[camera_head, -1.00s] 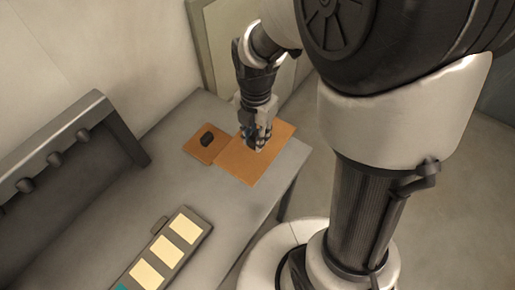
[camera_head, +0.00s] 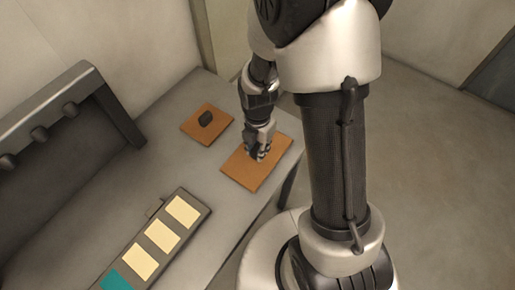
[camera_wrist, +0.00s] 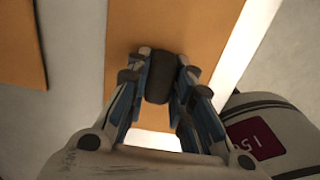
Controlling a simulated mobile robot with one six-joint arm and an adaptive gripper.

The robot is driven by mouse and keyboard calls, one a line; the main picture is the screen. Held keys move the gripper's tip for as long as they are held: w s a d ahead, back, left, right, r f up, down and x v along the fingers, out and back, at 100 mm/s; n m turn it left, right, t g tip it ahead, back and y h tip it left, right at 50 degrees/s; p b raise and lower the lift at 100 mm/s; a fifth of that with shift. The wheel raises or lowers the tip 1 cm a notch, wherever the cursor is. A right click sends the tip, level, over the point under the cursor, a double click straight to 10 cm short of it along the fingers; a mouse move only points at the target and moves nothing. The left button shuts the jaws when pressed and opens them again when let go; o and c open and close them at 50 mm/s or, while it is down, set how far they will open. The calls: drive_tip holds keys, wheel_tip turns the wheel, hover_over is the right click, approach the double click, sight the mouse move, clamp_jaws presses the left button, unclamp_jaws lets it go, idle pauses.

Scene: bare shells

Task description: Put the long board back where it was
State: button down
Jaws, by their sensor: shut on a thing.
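The long board (camera_head: 270,175) is a flat orange-brown rectangle near the right edge of the grey table, with a dark knob (camera_wrist: 160,75) on top. My gripper (camera_head: 258,152) is above it, and in the wrist view its fingers (camera_wrist: 162,85) are shut on that knob from both sides.
On the grey table (camera_head: 120,190) lies a dark tray (camera_head: 190,205) with several pale panels and a teal one (camera_head: 117,279). A dark rack (camera_head: 60,105) with several knobs stands at the left. The table's right edge is close to the long board.

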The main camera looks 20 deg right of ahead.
drive_tip(key=shift+f, duration=0.15)
drive_tip(key=c, duration=1.4)
unclamp_jaws()
wheel_tip(320, 180, up, 12)
drive_tip(key=r+p, duration=0.1)
drive_tip(key=p, duration=0.3)
wheel_tip(320, 180, up, 11)
drive_tip(key=m+t, duration=0.2)
drive_tip(key=m, duration=0.9)
hover_over(258, 147)
drive_tip(key=s, duration=0.5)
drive_tip(key=s+r+m+t, duration=0.1)
drive_tip(key=s+r+m, duration=0.1)
drive_tip(key=s+m, duration=0.1)
drive_tip(key=s+r+m, duration=0.2)
drive_tip(key=s+m, duration=0.1)
drive_tip(key=m, duration=0.3)
drive_tip(key=s+r+m+t, duration=0.1)
drive_tip(key=s+r+m, duration=0.1)
drive_tip(key=s+m, duration=0.2)
drive_tip(key=shift+r+m+t, duration=0.3)
drive_tip(key=shift+r+m, duration=0.1)
drive_tip(key=shift+m, duration=0.2)
